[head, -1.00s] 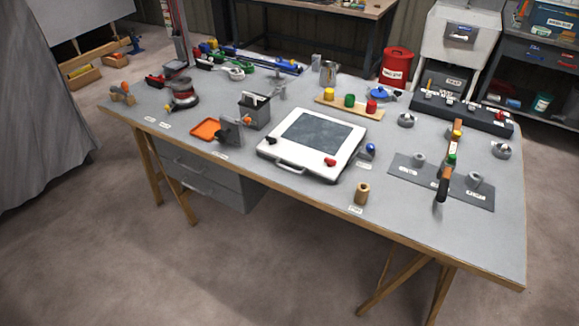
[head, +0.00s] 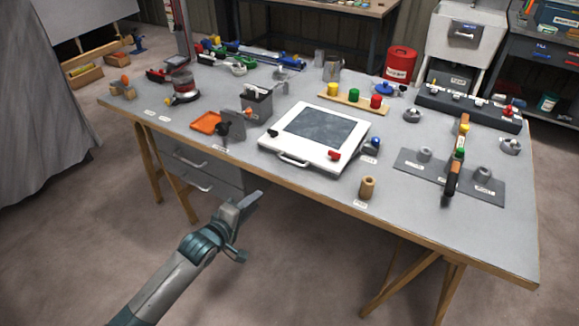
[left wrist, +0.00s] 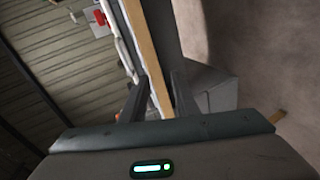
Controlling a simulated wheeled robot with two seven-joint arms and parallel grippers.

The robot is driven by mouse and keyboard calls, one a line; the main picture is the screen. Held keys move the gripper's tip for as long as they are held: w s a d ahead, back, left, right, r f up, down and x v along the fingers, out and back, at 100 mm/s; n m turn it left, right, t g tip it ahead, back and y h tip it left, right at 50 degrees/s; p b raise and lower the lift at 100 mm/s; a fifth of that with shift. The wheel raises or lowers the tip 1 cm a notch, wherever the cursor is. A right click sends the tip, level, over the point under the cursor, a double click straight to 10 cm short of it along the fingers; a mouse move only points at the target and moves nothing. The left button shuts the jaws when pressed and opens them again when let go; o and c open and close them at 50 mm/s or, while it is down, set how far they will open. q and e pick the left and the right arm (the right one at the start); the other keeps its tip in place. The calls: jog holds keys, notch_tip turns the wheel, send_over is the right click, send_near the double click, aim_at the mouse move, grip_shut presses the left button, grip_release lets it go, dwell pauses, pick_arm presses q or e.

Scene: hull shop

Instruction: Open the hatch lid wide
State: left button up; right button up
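The hatch lid (head: 281,141) is a flat white panel with a dark grey window, lying shut near the front edge of the table. A bar handle (head: 293,161) is on its front edge. A black latch (head: 272,133) sits at its left side and a red latch (head: 334,155) at its front right. My left gripper (head: 247,228) is in front of the table, below and left of the handle, clear of the lid. In the left wrist view its two fingers (left wrist: 158,97) are apart with nothing gripped. My right gripper is not in view.
The table's wooden front edge (head: 410,222) lies between my left gripper and the lid. Drawers (head: 195,172) hang under the table. An orange tray (head: 206,122) and a grey box (head: 257,106) stand left of the lid; a wooden cylinder (head: 367,188) stands right of it.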

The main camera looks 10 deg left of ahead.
aim_at(290, 161)
pick_arm(q)
notch_tip(290, 161, up, 7)
jog(key=d+n+h, duration=0.1)
jog(key=d, duration=0.1)
jog(key=shift+t, duration=0.4)
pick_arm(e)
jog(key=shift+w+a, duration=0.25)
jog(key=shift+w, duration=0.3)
pick_arm(q)
jog(key=shift+w, duration=0.2)
